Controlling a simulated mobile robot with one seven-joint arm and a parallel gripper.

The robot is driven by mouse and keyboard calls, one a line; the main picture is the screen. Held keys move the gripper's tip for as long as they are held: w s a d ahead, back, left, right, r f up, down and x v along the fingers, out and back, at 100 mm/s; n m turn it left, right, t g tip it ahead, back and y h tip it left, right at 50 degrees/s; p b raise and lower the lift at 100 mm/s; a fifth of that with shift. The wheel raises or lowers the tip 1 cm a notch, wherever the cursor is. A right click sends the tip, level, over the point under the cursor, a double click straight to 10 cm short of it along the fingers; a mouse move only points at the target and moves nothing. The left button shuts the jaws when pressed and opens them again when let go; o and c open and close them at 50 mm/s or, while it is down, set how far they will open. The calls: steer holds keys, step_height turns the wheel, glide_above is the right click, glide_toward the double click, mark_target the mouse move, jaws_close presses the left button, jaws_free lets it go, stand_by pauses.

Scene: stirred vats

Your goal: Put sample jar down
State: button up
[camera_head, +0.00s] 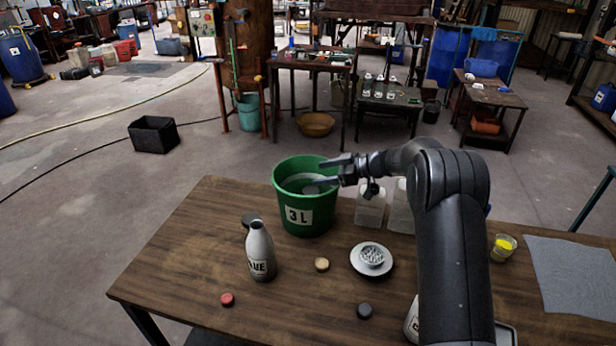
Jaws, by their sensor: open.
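A small clear glass jar with yellow contents (503,248) stands upright on the table at the right, well apart from my gripper. Nothing is clearly held between the fingers.
A grey bottle (260,252) stands left of the bucket on the wooden table (190,268). White containers (370,207) stand behind my arm. Loose caps and a white dish (371,259) lie in front. A grey mat (575,275) covers the right side. The table's left end is clear.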

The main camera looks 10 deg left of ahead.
steer(key=shift+v, duration=1.7)
steer(key=w+d+r+m+t+h, duration=0.1)
steer(key=d+r+m+t+h, duration=0.2)
steer(key=r+t, duration=0.45)
steer(key=w+d+r+m+t, duration=0.2)
steer(key=d+r+t, duration=0.25)
steer(key=r, duration=0.65)
steer(key=s+d+r+m+t+h, duration=0.3)
steer(key=s+d+r+m+h, duration=0.35)
steer(key=d, duration=0.55)
steer(key=s+d+f+m+g+h, duration=0.1)
steer(key=s+d+m+h, duration=0.15)
steer(key=s, duration=0.35)
steer(key=s+d+m+g+h, duration=0.1)
steer(key=s+d+g+h, duration=0.1)
steer(key=s+d, duration=0.35)
steer(key=s+d+f+m+g+h, duration=0.1)
steer(key=s+d+m+h, duration=0.1)
steer(key=s, duration=0.6)
steer(key=s+a+f+g+y, duration=0.1)
steer(key=s+f, duration=0.4)
steer(key=s, duration=0.5)
steer(key=s+a+f+m+g+y, duration=0.1)
steer(key=s+f+g, duration=0.3)
steer(key=s, duration=0.7)
steer(key=shift+s+a+f, duration=0.2)
steer(key=shift+f, duration=0.5)
